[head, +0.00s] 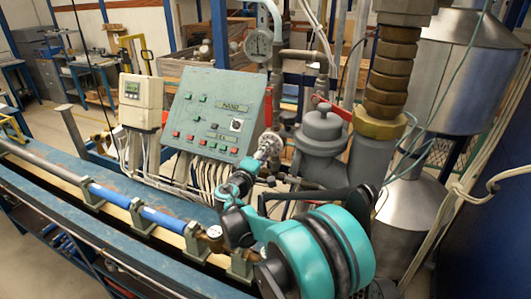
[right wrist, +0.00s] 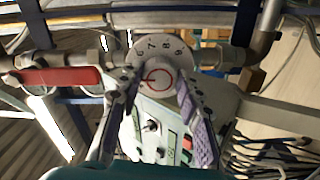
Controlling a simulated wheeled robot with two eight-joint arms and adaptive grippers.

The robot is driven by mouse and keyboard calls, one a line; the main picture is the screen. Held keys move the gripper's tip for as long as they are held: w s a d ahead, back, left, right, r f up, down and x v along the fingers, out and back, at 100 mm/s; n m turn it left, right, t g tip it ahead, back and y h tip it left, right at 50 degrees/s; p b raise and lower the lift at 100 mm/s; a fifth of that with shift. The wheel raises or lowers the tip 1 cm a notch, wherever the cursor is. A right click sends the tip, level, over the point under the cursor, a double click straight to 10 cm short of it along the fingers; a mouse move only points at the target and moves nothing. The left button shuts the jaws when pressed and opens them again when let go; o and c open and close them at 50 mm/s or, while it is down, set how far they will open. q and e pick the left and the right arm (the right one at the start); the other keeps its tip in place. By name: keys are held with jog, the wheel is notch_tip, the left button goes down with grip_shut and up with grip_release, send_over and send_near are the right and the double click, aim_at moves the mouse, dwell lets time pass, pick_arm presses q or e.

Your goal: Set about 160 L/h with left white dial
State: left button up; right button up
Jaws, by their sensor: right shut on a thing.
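The white dial (right wrist: 160,48) shows in the right wrist view, with the digits 6, 7, 8 and 9 along its visible rim and a red ring with a short red mark on its hub. My right gripper (right wrist: 156,80) is shut on the dial's hub, with one grey-purple finger on each side. The fingers and the lower picture edge hide the rest of the scale. In the head view the dial (head: 268,145) is right of the control panel, at the tip of my right gripper (head: 258,161). My left gripper is not in view.
The sloped green control panel (head: 210,112) and a grey meter with a small display (head: 132,89) stand left of the dial; its reading is too small. A red lever (right wrist: 62,80) lies on the pipe beside the dial. Large valves and a blue pipe (head: 160,219) are close.

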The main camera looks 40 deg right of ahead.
jog(key=shift+m, duration=0.6)
jog(key=o, duration=1.2)
jog(key=shift+c, duration=0.2)
jog(key=v, duration=1.2)
jog(key=shift+f, duration=0.1)
